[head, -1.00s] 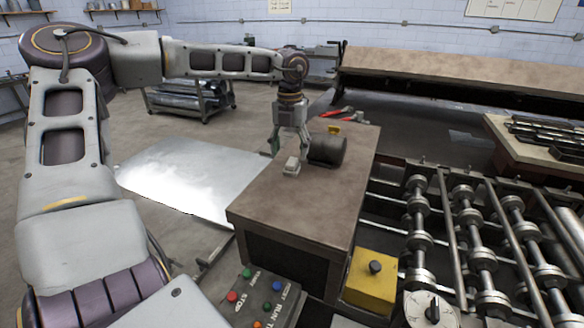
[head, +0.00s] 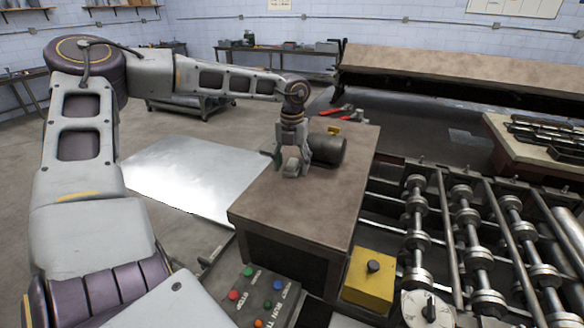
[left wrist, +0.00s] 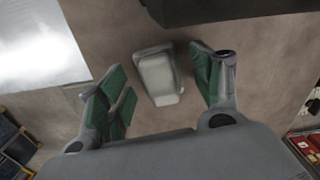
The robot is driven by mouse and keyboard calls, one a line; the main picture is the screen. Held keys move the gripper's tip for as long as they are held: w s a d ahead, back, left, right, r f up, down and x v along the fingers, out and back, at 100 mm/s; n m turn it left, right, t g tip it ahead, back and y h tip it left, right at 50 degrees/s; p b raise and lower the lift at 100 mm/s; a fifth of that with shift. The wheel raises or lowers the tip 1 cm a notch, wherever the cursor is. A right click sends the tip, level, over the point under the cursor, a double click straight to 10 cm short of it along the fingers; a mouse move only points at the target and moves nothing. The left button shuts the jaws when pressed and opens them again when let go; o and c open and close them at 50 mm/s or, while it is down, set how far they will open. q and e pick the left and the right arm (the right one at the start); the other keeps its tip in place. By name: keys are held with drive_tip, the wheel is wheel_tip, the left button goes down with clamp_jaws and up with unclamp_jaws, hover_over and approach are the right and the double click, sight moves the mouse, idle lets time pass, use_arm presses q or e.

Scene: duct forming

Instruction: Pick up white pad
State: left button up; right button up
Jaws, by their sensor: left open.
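The white pad (head: 291,163) is a small pale block lying on the brown-topped bench (head: 300,210). In the left wrist view the pad (left wrist: 157,77) lies between the two green-lined fingers, with a gap on each side. My left gripper (head: 292,172) points down over it and is open, its fingers partly hiding the pad in the head view. The gripper also shows in the left wrist view (left wrist: 158,72), apart from the pad. My right gripper is not in view.
Red-handled tools (head: 335,111) and a yellow item lie further back. A control box (head: 262,296) and a yellow box (head: 371,278) are in front. Rollers fill the right. The bench front is clear.

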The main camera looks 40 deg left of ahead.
use_arm(q)
drive_tip(key=c, duration=1.1)
drive_tip(key=shift+r, duration=0.2)
drive_tip(key=shift+r+b, duration=0.95)
drive_tip(key=shift+r, duration=12.9)
drive_tip(key=o, duration=0.5)
drive_tip(key=shift+c, duration=0.2)
drive_tip(key=c, duration=0.3)
